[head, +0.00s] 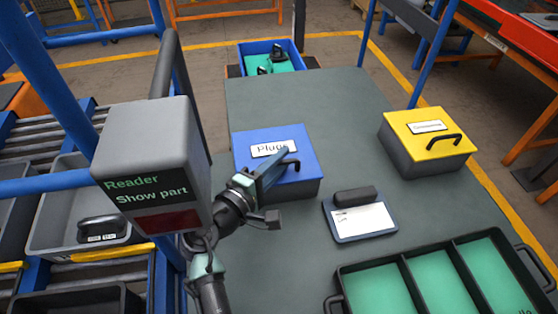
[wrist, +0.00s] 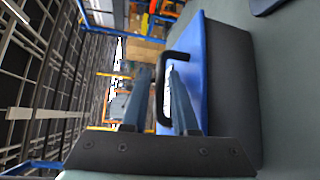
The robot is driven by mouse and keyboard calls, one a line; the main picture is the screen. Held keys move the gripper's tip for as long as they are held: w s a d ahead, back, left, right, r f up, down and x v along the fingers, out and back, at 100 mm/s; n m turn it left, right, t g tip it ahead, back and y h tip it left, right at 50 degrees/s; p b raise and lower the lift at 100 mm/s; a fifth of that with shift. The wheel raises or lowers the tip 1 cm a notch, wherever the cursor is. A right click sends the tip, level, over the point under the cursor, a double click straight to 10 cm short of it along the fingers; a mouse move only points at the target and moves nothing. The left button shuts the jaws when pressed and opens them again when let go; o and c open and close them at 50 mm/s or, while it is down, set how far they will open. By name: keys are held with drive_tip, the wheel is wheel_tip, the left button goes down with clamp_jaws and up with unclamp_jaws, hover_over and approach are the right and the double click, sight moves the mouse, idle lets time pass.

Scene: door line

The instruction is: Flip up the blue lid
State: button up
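The blue lid (head: 262,138) lies flat and closed on a dark box (head: 296,189), with a white label reading "Plugs". Its black handle (head: 291,162) is at the near edge, partly hidden by my gripper. My gripper (head: 276,163) is at that edge, reaching in from the left. In the wrist view the blue lid (wrist: 214,80) shows side-on above the dark box wall. The black handle (wrist: 162,80) shows between the two fingers of my gripper (wrist: 167,72). The fingers are apart, with a gap around the handle bar; I cannot tell whether either touches it.
A yellow-lidded box (head: 425,145) stands at the right of the table (head: 330,100). A white card holder (head: 360,220) and a green-lined compartment tray (head: 380,292) lie in front. A grey reader (head: 150,165) stands close left of my arm. A blue bin (head: 270,60) is beyond the table.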

clamp_jaws()
idle(1.4)
